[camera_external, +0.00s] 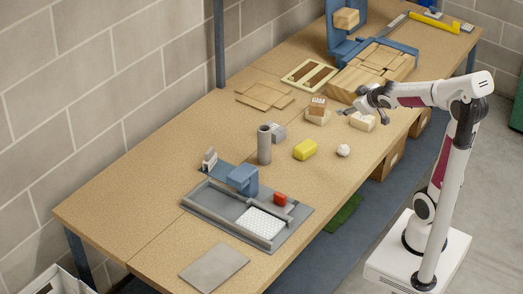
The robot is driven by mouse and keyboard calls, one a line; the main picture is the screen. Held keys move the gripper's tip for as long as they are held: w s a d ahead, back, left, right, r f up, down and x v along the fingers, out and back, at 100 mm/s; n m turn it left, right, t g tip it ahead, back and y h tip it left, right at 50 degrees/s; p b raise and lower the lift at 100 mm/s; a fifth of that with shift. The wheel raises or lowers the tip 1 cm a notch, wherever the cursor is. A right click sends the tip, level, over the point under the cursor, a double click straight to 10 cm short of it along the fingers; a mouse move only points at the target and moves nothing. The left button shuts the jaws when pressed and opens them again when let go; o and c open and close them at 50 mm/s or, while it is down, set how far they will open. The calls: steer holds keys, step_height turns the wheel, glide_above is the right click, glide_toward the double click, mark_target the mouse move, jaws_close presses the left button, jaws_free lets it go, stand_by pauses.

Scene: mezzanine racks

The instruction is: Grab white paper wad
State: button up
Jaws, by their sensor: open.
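A grey fixture tray (208,203) stands at the lower left. Blue equipment (343,48) stands at the back. Bare table surrounds the wad.

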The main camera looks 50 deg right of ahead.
mark_target(349, 148)
steer(key=w+d+f+n+t+y, duration=0.4)
steer(key=w+d+f, duration=0.5)
steer(key=d+f, duration=0.3)
steer(key=s+f+y, duration=0.1)
steer(key=s+f, duration=0.1)
steer(key=s+f+n+t+y, duration=0.1)
steer(key=f+y, duration=0.1)
steer(key=s+d+f+y, duration=0.1)
steer(key=s+f+y, duration=0.1)
steer(key=shift+s+f+n+t, duration=0.3)
steer(key=shift+s+f, duration=0.05)
steer(key=shift+f, duration=0.05)
steer(key=s+a+f+y, duration=0.1)
steer(key=s, duration=0.1)
steer(key=s+a+f+y, duration=0.1)
steer(key=s+a+y, duration=0.1)
steer(key=s, duration=0.1)
steer(key=s+a+f+y, duration=0.1)
steer(key=s+f+y, duration=0.1)
steer(key=shift+s+a, duration=0.35)
steer(key=shift+x, duration=1.35)
